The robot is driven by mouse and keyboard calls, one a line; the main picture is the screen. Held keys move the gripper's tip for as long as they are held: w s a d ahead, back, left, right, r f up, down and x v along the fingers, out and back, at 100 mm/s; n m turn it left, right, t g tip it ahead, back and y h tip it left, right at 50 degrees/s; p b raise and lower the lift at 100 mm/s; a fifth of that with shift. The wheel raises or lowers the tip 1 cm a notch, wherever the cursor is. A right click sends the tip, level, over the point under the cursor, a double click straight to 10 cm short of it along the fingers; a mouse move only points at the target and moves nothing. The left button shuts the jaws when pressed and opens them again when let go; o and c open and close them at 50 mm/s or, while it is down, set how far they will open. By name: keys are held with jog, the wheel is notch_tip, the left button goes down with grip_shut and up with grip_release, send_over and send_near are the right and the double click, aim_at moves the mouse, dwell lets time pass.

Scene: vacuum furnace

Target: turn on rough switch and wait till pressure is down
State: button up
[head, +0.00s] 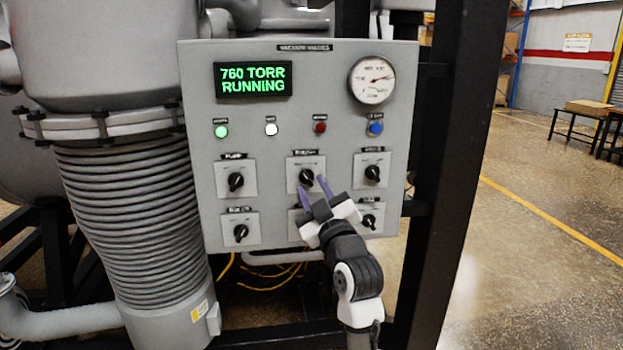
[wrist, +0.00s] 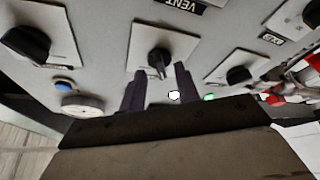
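The grey control panel (head: 335,125) carries several black rotary knobs. Its green display (head: 253,82) reads "760 TORR RUNNING". The upper middle knob (head: 307,176) sits on a pale plate under a label that is blurred but seems to read "ROUGH". My gripper (head: 312,184) is at this knob, with its two purple fingers apart. In the wrist view, the same knob (wrist: 158,60) shows between and just beyond the fingertips of my gripper (wrist: 159,72), with nothing visibly held. Contact with the knob cannot be told. My gripper partly hides the lower middle switch.
A round dial gauge (head: 372,81) is at the panel's top right. Below are a lit green lamp (head: 221,131), a white lamp (head: 271,129), a red button (head: 320,127) and a blue one (head: 376,128). Neighbouring knobs sit close. A black frame post (head: 455,150) stands right of the panel.

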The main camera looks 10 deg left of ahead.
jog(key=shift+x, duration=0.9)
jog(key=shift+c, duration=0.3)
grip_shut()
